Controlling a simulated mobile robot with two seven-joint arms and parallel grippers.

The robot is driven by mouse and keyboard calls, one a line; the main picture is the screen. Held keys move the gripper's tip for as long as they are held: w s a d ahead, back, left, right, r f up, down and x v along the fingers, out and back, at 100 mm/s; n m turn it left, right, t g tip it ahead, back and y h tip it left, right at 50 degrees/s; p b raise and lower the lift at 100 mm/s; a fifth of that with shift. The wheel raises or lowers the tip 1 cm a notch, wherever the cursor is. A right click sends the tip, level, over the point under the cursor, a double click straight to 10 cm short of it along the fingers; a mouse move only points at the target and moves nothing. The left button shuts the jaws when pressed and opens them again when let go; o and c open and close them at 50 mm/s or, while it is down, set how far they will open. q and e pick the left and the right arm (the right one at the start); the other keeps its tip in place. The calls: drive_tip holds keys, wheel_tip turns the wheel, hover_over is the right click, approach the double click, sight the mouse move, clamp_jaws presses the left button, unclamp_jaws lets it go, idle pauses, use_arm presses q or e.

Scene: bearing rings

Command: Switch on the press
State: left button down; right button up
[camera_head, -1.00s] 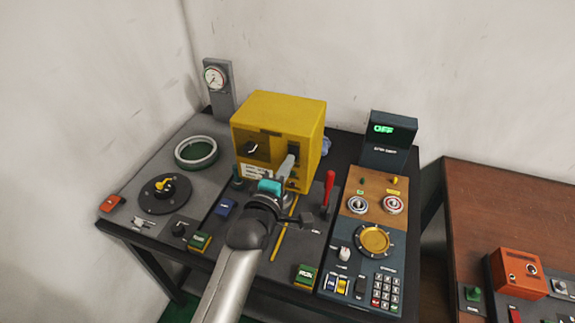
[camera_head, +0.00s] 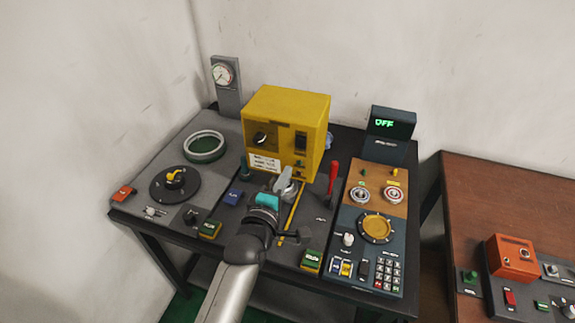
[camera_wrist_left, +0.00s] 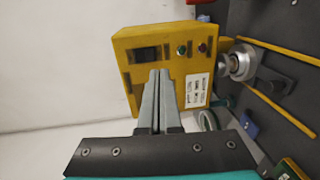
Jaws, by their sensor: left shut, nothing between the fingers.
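The press is a yellow box (camera_head: 287,105) on the dark table, also seen in the left wrist view (camera_wrist_left: 125,45). Small green (camera_wrist_left: 181,50) and red (camera_wrist_left: 202,47) round parts sit below the switch. My left gripper (camera_head: 286,172) is shut and empty, in front of the lower front of the box. In the wrist view its fingers (camera_wrist_left: 158,72) cover part of that front. The rocker's position is too small to tell. My right gripper is not in view.
A display (camera_head: 388,126) at the back right reads OFF. A red-handled lever (camera_head: 333,176) stands right of my gripper, beside a control panel (camera_head: 362,218) with knobs and a keypad. A grey ring (camera_head: 204,146) and a dial (camera_head: 175,183) lie left. A brown table (camera_head: 500,190) stands right.

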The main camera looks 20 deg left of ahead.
use_arm(q)
drive_tip(key=s+f, duration=0.1)
drive_tip(key=s, duration=0.5)
drive_tip(key=shift+s, duration=0.25)
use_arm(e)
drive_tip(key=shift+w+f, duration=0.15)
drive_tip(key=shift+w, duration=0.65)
use_arm(q)
drive_tip(key=shift+f, duration=0.1)
